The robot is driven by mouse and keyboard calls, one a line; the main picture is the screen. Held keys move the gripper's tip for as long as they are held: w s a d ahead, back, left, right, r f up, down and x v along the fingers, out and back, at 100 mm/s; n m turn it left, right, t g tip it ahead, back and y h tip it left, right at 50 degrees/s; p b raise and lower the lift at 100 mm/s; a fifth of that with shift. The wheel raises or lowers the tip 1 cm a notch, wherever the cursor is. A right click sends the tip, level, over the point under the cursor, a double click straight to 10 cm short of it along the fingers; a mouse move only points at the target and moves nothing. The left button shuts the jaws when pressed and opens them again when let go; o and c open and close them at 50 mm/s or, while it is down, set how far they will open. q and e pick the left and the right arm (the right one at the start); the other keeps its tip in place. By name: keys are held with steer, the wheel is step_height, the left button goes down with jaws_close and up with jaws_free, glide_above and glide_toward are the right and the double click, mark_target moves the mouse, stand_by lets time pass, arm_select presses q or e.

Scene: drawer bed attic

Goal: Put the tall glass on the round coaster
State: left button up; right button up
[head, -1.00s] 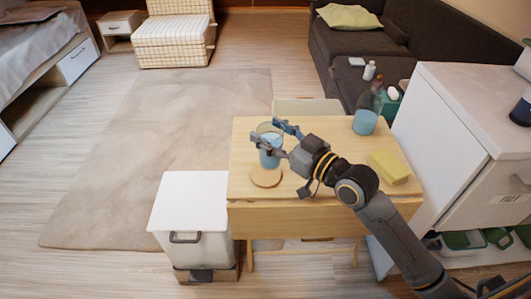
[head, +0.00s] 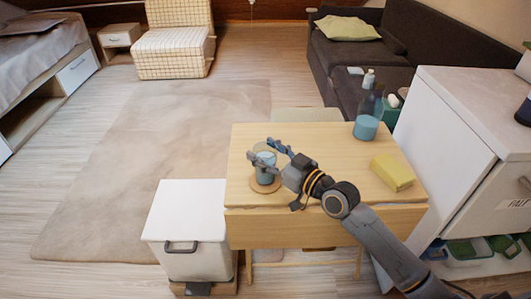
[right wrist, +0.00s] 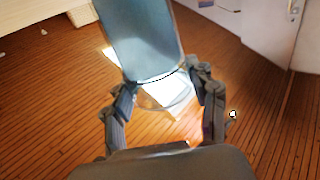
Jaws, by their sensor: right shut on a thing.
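The tall glass (head: 265,168), clear with blue in its lower part, is upright at the left of the wooden table. My right gripper (head: 268,153) is shut on it, one finger on each side. The round coaster (head: 268,188), a thin tan disc, lies on the table directly under the glass and is partly covered by it. I cannot tell whether the glass base touches the coaster. The glass (right wrist: 142,45) also shows large between the fingers in the right wrist view. My left gripper is out of view.
A white bin (head: 190,210) stands at the table's left front. A white cabinet (head: 450,125) is on the right. The table's middle is clear.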

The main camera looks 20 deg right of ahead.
steer(key=o, duration=1.3)
steer(key=shift+f, duration=0.1)
steer(key=shift+c, duration=0.2)
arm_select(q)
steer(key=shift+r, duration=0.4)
arm_select(e)
steer(key=v, duration=0.2)
steer(key=shift+s+d, duration=0.15)
steer(key=shift+s, duration=0.2)
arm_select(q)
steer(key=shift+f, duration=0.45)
arm_select(e)
steer(key=v, duration=0.9)
steer(key=shift+s, duration=0.15)
